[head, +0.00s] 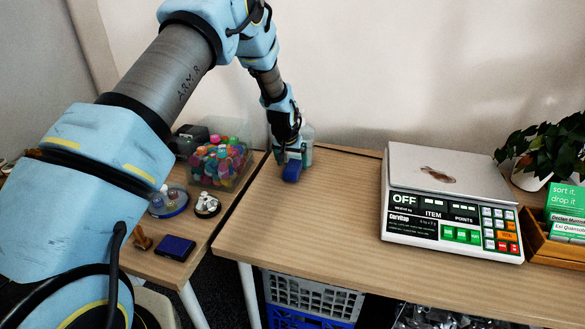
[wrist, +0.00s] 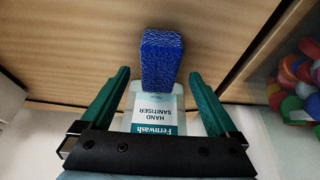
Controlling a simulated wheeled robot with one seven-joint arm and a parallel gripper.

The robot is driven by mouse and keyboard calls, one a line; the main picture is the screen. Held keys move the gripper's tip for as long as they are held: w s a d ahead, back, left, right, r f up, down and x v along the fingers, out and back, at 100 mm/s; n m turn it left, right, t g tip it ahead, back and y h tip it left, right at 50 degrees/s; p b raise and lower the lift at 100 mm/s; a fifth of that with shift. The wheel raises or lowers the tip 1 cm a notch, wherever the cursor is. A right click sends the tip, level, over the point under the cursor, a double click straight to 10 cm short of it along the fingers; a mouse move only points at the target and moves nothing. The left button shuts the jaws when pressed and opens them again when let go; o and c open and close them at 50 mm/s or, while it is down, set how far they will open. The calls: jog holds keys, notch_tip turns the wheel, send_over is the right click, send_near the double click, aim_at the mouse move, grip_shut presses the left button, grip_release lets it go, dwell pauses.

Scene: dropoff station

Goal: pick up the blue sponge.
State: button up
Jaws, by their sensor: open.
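The blue sponge (head: 292,171) lies on the wooden table near its back left part, just below my gripper in the head view. In the wrist view the sponge (wrist: 161,60) is a textured blue block just beyond the fingertips, roughly centred between them. My gripper (wrist: 156,76) has two green fingers spread wide apart, with nothing clasped. In the head view my gripper (head: 292,155) points down at the sponge. I cannot tell how high the fingertips are above the table.
A hand sanitiser bottle (wrist: 155,120) stands right beside the sponge, partly hidden by my gripper. A bin of colourful caps (head: 220,163) is to the left. A scale (head: 450,205) stands at the right. The table's middle (head: 330,215) is clear.

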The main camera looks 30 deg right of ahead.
aim_at(292, 167)
jog(key=shift+x, duration=1.35)
jog(key=c, duration=1.4)
jog(key=shift+s+r, duration=0.1)
jog(key=shift+r, duration=0.1)
jog(key=r+b, duration=0.1)
jog(key=r, duration=0.1)
jog(key=r+b, duration=0.1)
jog(key=r, duration=0.1)
jog(key=r+b, duration=0.1)
jog(key=r, duration=0.1)
jog(key=shift+s+a+r, duration=0.25)
jog(key=shift+s+r, duration=0.05)
jog(key=s+a+b, duration=0.5)
jog(key=s+a, duration=0.8)
jog(key=s, duration=0.1)
